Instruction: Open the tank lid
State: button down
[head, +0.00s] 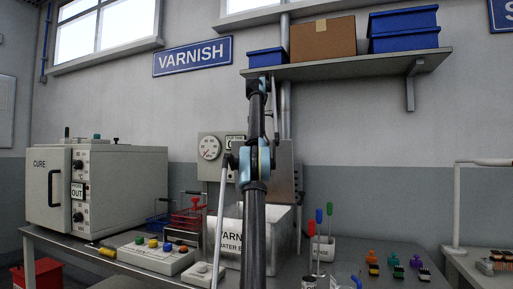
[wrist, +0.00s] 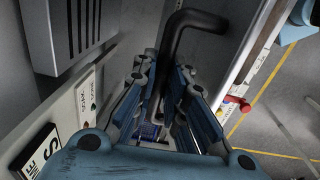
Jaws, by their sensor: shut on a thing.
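The tank (head: 226,226), a pale metal box with a partly hidden "VARN… WATER B…" label, stands on the bench at centre in the head view. A grey metal panel (head: 284,165) stands upright behind it; I cannot tell for sure whether this is the lid. My arm covers part of both. In the wrist view, my gripper (wrist: 168,82) has its blue-grey fingers on either side of a bent black handle (wrist: 190,20) and is shut on it. The handle's fixing to the lid is not clear. My gripper is hard to make out in the head view.
A cure oven (head: 100,190) and a button box (head: 155,256) stand left of the tank. A red wire basket (head: 190,217) is close by. A cup with coloured tools (head: 322,246) and small connectors (head: 393,258) lie right. A loaded shelf (head: 340,66) hangs above.

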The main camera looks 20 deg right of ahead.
jog(key=shift+w, duration=0.1)
jog(key=c, duration=1.6)
grip_release()
jog(key=shift+a, duration=0.1)
